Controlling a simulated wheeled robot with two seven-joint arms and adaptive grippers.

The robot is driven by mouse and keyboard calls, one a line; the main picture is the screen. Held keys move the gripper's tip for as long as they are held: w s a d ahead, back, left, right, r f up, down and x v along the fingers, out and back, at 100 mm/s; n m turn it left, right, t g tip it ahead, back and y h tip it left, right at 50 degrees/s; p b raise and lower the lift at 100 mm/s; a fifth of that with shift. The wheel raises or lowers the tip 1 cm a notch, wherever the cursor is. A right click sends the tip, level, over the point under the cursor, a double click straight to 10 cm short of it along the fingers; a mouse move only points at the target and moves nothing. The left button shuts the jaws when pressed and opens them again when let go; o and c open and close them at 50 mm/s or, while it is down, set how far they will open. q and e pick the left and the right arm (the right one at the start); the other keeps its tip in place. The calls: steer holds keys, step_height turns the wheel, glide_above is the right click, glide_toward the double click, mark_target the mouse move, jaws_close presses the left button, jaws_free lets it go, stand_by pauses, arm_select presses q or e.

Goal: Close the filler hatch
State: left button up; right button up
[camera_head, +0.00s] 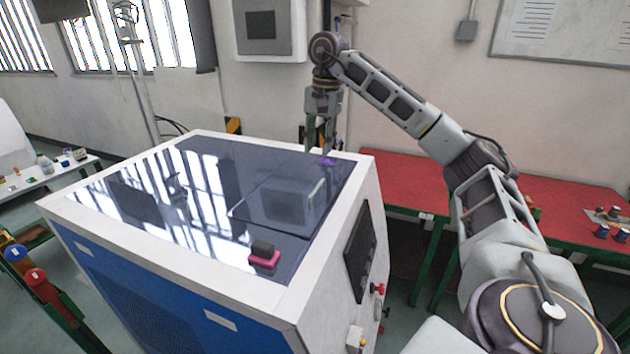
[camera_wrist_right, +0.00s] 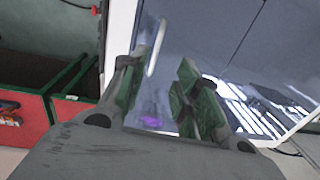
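The filler hatch (camera_head: 280,203) looks like a rectangular panel in the glossy dark top of the generator (camera_head: 90,212). A pale bar-shaped handle (camera_head: 317,193) shows at its right side; it also shows in the right wrist view (camera_wrist_right: 156,46). Reflections keep me from telling how far the hatch is raised. My right gripper (camera_head: 319,150) points down over the far right edge of the top, beyond the handle. In the wrist view its green-padded fingers (camera_wrist_right: 155,95) are apart with nothing gripped between them. A purple spot (camera_head: 327,161) shows just below the fingertips. My left gripper is out of view.
A black and pink block (camera_head: 264,255) sits on the near part of the generator top. A red-topped table (camera_head: 400,180) stands behind and right. Red knobs (camera_head: 377,289) stick out of the generator's right side. A wall box (camera_head: 268,30) hangs behind.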

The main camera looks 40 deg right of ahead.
steer(key=shift+d, duration=0.15)
steer(key=c, duration=0.6)
steer(key=shift+d+f+p, duration=0.1)
steer(key=shift+d+p, duration=0.05)
steer(key=shift+p, duration=0.3)
jaws_close()
steer(key=shift+s+d+f+g+h+p, duration=0.2)
steer(key=shift+s+d+f+g+p, duration=0.15)
steer(key=shift+d+f, duration=0.1)
steer(key=shift+s+d+f+g+h+p, duration=0.25)
steer(key=shift+d+f+g+p, duration=0.1)
steer(key=shift+d+f, duration=0.1)
